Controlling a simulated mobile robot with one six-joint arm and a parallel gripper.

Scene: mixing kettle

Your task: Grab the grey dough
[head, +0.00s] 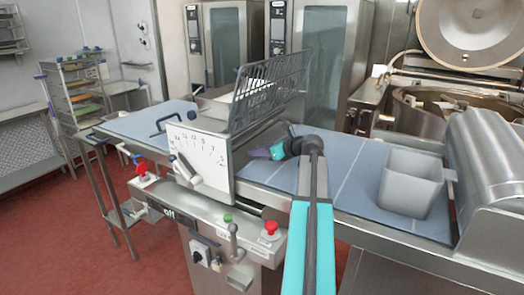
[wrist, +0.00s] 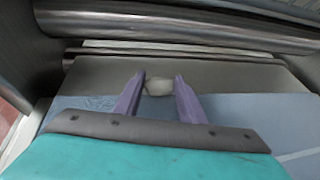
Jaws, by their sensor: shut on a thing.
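The grey dough (wrist: 159,87) is a small rounded pale-grey lump between the tips of my gripper's two purple fingers in the wrist view. My gripper (wrist: 160,88) is shut on it, with a finger on each side. The dough is over the grey surface just before the rollers; I cannot tell whether it touches that surface. In the head view my gripper (head: 258,153) reaches left into the middle of the dough sheeter, beside the white dial panel. The dough cannot be made out in the head view.
The sheeter's metal roller (wrist: 180,25) lies just ahead of the fingers. A wire guard (head: 268,88) stands raised above the middle. A grey bin (head: 411,183) stands on the blue belt (head: 345,172) at right. The left belt (head: 145,122) looks largely clear. A mixing kettle (head: 440,105) is behind.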

